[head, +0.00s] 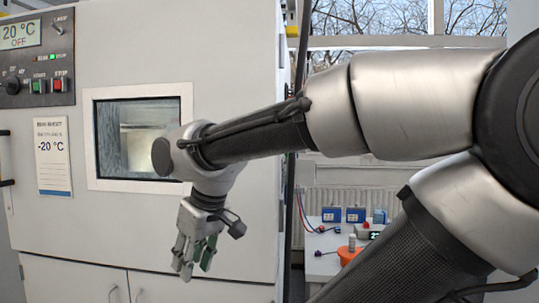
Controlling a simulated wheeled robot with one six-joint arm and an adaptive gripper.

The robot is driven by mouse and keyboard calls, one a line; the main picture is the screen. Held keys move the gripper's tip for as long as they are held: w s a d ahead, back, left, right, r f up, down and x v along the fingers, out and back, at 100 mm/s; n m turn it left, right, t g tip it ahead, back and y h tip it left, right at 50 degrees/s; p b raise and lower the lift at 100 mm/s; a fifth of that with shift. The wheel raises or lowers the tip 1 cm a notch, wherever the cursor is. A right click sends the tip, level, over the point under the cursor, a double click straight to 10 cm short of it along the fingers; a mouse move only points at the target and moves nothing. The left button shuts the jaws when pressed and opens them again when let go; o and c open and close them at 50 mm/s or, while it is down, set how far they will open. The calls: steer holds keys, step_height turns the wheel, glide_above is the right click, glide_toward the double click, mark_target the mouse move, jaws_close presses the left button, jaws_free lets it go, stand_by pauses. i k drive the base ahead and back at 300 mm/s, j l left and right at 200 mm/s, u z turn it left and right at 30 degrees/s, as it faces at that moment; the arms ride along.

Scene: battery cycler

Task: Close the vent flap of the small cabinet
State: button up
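My gripper (196,264) hangs fingers-down in front of the lower part of a large light-grey cabinet (240,215), below and to the right of its window. A green patch (208,252) shows at the right finger; I cannot tell whether it is part of the finger or a held object. The finger gap is too small to judge. The large cabinet's door appears shut. I see no vent flap and cannot make out a separate small cabinet.
A control panel (37,55) reading 20 °C OFF is at upper left. A window (138,138) and a -20 °C notice (53,156) are on the door. At right, behind my arm, a bench (318,262) holds blue boxes (331,214) and an orange item (349,255).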

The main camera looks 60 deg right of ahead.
mark_target(305, 170)
steer(key=z, duration=1.9)
steer(key=i+j+z, duration=0.2)
steer(key=i+j, duration=0.1)
steer(key=j, duration=0.05)
